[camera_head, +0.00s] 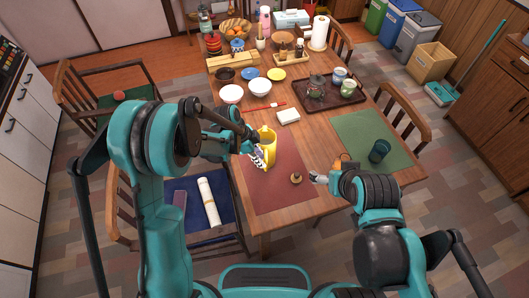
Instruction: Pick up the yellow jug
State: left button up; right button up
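The yellow jug (270,143) stands upright at the back left part of the red placemat, or just above it; I cannot tell whether its base touches. My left gripper (258,159) is at the jug's left and near side, with its fingers overlapping the jug in the picture. I cannot tell whether the fingers are closed on it. My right gripper (317,177) is low over the table to the right of the red placemat, pointing left; its opening is too small to make out.
A small brown knobbed item (296,178) sits on the red placemat (280,196), near my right gripper. A white block (288,116) and white bowls (259,87) lie behind the jug. A dark green cup (379,151) stands on the green placemat (356,127). A dark tray (318,102) holds teaware.

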pick_arm(q)
jog(key=b+x, duration=0.2)
jog(key=x, duration=0.3)
jog(key=shift+w+f, duration=0.15)
grip_shut()
